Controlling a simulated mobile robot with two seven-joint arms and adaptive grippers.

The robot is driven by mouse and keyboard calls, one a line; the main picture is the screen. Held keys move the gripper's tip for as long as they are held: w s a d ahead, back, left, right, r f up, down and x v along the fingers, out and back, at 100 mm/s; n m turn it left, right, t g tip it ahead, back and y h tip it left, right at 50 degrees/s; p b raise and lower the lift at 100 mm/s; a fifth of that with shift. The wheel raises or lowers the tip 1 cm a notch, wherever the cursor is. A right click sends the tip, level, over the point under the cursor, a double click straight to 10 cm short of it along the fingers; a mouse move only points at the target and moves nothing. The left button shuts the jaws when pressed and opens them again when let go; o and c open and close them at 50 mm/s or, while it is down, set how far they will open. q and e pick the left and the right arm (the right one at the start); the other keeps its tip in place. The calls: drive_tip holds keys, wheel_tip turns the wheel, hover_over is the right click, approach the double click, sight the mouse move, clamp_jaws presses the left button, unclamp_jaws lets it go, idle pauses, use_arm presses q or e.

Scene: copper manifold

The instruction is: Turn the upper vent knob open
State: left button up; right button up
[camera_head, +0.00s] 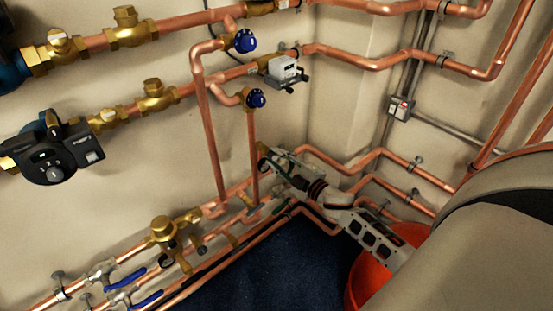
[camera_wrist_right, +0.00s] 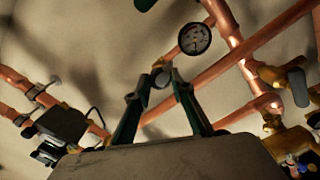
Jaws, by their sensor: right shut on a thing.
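My right gripper (camera_head: 271,160) reaches in from the lower right to the copper pipes near the wall corner. In the right wrist view its two fingers (camera_wrist_right: 163,78) converge on a small dark round knob (camera_wrist_right: 161,80) in front of a copper pipe. The fingers are shut on it; in the head view the gripper hides it. I cannot tell how far the knob is turned. A round white-faced gauge (camera_wrist_right: 195,39) sits just beyond the fingertips. My left gripper is not in view.
Two blue round knobs, an upper one (camera_head: 245,40) and a lower one (camera_head: 256,98), sit on the pipes above my gripper. Blue-lever valves (camera_head: 145,298) and a brass fitting (camera_head: 163,229) are lower left. An orange bucket (camera_head: 364,275) stands below my arm. Blue floor (camera_head: 290,262) is clear.

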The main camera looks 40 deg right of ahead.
drive_tip(key=n, duration=0.3)
drive_tip(key=shift+f+n+b, duration=0.15)
drive_tip(key=shift+n+b, duration=0.15)
drive_tip(key=n, duration=0.2)
drive_tip(key=shift+n, duration=0.3)
drive_tip(key=shift+n+b, duration=0.5)
drive_tip(key=shift+n, duration=0.5)
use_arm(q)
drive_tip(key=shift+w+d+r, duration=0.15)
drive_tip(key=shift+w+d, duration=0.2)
use_arm(e)
drive_tip(key=shift+n, duration=0.8)
drive_tip(key=o, duration=1.1)
drive_tip(key=shift+s, duration=0.15)
